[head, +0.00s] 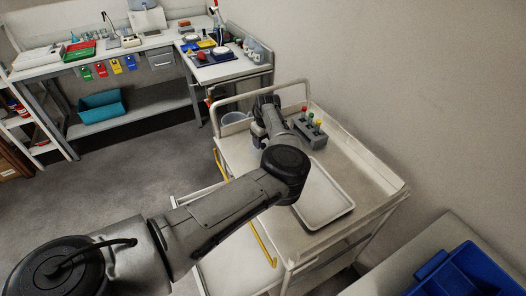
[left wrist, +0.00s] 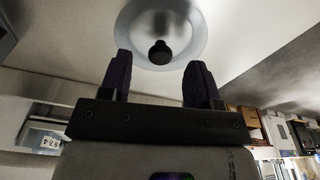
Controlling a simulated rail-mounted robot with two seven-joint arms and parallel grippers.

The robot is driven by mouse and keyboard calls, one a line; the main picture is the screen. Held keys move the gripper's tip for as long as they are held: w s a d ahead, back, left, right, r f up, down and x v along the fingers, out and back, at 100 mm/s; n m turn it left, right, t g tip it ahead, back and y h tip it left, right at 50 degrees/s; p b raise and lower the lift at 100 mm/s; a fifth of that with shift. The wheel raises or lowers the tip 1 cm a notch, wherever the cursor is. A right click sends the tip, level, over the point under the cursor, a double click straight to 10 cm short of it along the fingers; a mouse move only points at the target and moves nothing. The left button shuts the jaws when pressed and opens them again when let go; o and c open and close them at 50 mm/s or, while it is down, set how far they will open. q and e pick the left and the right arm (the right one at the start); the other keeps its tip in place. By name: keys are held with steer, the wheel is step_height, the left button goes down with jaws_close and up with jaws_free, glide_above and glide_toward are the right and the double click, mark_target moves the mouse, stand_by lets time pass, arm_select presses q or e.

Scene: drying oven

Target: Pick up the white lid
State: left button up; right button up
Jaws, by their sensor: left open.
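The lid (left wrist: 136,32) shows in the left wrist view as a pale round disc with a dark knob (left wrist: 160,52) at its middle. My left gripper (left wrist: 158,78) is open. Its two dark fingers stand on either side of the knob in the picture, with nothing held between them. I cannot tell the exact distance to the knob. In the head view my left gripper (head: 265,101) is over the far left part of the white cart (head: 358,178), and I cannot make out the lid there. My right gripper is not in view.
A rack with coloured-top items (head: 311,131) stands on the cart close right of my left gripper. A white tray (head: 323,200) lies nearer. The cart has raised rails and a yellow handle (head: 262,240). A blue bin (head: 465,272) is at lower right; a lab bench (head: 105,52) is behind.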

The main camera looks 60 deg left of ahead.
mark_target(263, 148)
arm_select(q)
steer(key=shift+a+f, duration=0.15)
steer(key=shift+f, duration=1.15)
steer(key=c, duration=1)
